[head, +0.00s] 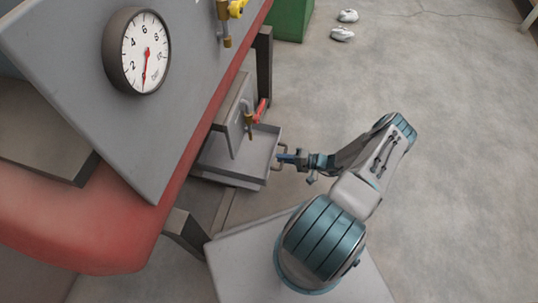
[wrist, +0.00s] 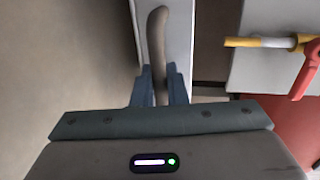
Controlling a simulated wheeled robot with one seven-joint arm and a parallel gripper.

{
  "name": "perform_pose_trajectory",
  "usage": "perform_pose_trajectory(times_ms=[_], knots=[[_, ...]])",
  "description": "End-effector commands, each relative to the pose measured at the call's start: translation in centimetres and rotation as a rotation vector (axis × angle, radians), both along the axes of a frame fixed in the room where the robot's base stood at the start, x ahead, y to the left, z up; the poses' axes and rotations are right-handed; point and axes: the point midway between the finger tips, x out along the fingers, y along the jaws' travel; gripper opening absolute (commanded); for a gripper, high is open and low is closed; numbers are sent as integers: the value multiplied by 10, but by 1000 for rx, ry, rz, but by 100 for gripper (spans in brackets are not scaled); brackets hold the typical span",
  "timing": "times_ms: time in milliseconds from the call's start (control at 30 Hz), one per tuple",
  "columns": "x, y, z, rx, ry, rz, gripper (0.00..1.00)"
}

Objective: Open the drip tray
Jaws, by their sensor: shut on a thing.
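The drip tray (head: 262,146) is a shallow grey tray low on the machine, below a small tap. Its hollow inside shows in the head view, and it juts out past the panel that carries the tap. A curved bar handle (wrist: 157,35) stands off the tray's front. My gripper (head: 284,158) is at the tray's front and shut on this handle. The wrist view shows the handle between the two blue fingers of my gripper (wrist: 159,86). The fingers hide part of the handle.
A tap with a red lever (head: 261,110) is above the tray; this lever (wrist: 308,68) is close at right in the wrist view. A dial gauge (head: 136,51) is on the sloped panel. A green box (head: 291,18) stands behind.

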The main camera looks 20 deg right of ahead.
Motion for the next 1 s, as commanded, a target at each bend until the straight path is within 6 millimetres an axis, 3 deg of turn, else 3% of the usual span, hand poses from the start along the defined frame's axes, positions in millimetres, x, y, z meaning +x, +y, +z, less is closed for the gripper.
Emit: perform_pose_trajectory(times_ms=[200, 567, 600, 633, 1000], knots=[[-11, -16, 0, -1, -1, 0, 0], [-12, -17, 0, 0, -1, 1, 0], [-12, -17, 0, 0, -1, 1, 21], [-12, -17, 0, 0, -1, 1, 29], [-15, -21, 2, -2, 0, -1, 29]])
